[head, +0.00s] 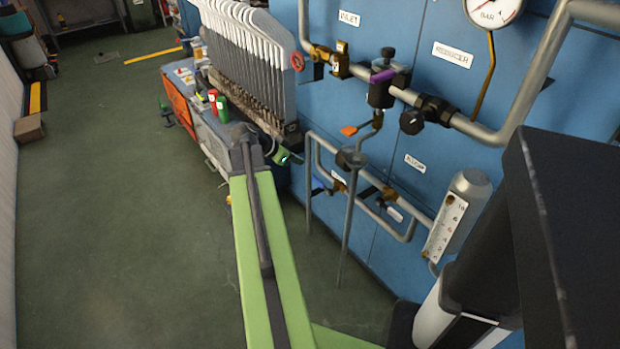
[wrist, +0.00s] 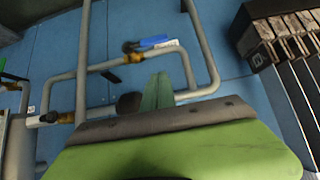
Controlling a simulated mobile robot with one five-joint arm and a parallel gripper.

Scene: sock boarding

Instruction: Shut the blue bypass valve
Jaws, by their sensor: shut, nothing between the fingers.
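The blue valve handle (wrist: 153,41) is in the upper middle of the wrist view, above a brass valve body (wrist: 133,58) on a grey pipe loop. It looks roughly in line with that pipe. In the head view only a small part of the blue handle (head: 318,184) shows, low on the pipework. My gripper (wrist: 158,92) has its green fingers together and empty, just below the handle in the picture and apart from it. In the head view my gripper (head: 288,158) is at the far end of my green arm, left of the pipes.
An orange handle (head: 349,130) and a purple-topped fitting (head: 381,88) are on the upper pipes. A grey vertical pipe (head: 348,228) stands near the handle. A flowmeter (head: 455,220) is at right. A sock-boarding machine (head: 245,70) is behind my gripper.

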